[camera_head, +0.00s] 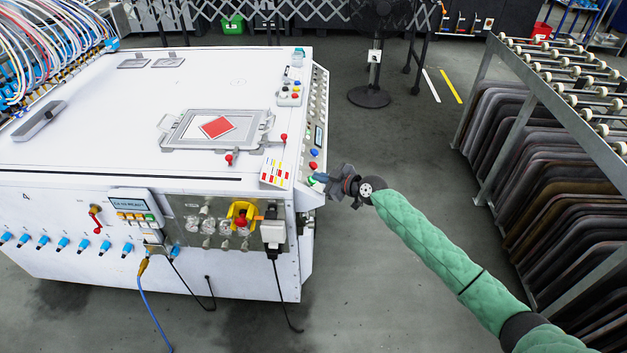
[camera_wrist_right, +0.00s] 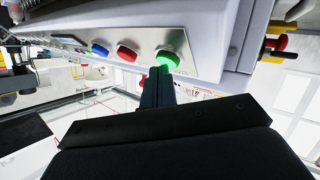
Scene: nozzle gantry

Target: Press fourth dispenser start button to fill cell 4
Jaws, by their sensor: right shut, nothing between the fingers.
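My right gripper (camera_head: 321,178) is shut and empty at the right-hand edge of the white machine (camera_head: 150,90). Its fingertips (camera_wrist_right: 160,72) are at the green button (camera_wrist_right: 172,60), which looks lit; I cannot tell whether they touch or press it. The green button (camera_head: 311,181) is partly covered by the gripper in the head view. Beside it on the side panel are a red button (camera_wrist_right: 128,52) and a blue button (camera_wrist_right: 100,48). No label that I can read names the fourth dispenser. My left gripper is not in view.
A framed plate with a red square (camera_head: 217,127) lies on the machine top. A small display unit (camera_head: 135,205), gauges and cables are on its front. A rack of dark panels (camera_head: 530,150) stands at the right.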

